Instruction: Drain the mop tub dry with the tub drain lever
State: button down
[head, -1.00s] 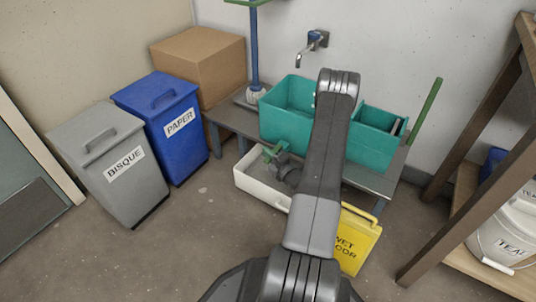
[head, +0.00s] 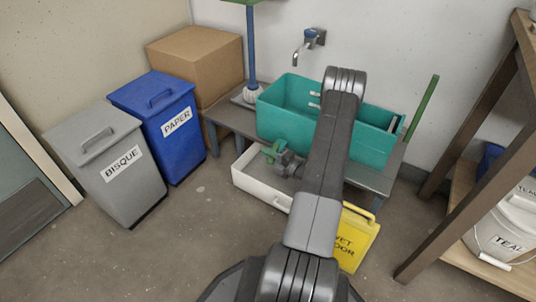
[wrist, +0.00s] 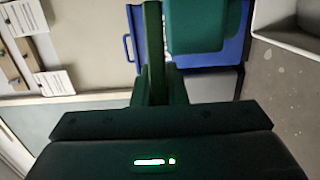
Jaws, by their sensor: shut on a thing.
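The mop tub (head: 285,130) is a long teal basin on a grey bench against the wall. My arm crosses in front of its middle and hides part of it. Pale marks show on its inner wall, but I cannot make out any water. The green tub drain lever (head: 270,151) is low at the tub's front left. My gripper (head: 280,158) is at the lever and shut on it. In the wrist view, a green bar (wrist: 153,50) runs up from my gripper (wrist: 160,100), with a teal block beside it.
A white tray (head: 257,187) lies on the floor under the tub's front. A yellow wet floor sign (head: 357,240) stands right of my arm. Blue PAPER (head: 160,140) and grey BISQUE (head: 115,180) bins stand left. A wooden shelf (head: 450,180) is at right. A tap (head: 310,42) is above the tub.

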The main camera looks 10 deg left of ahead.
jog(key=c, duration=1.4)
grip_release()
jog(key=shift+c, duration=0.2)
jog(key=p+v, duration=0.3)
jog(key=v, duration=1.1)
jog(key=shift+p, duration=0.4)
jog(key=shift+a, duration=0.1)
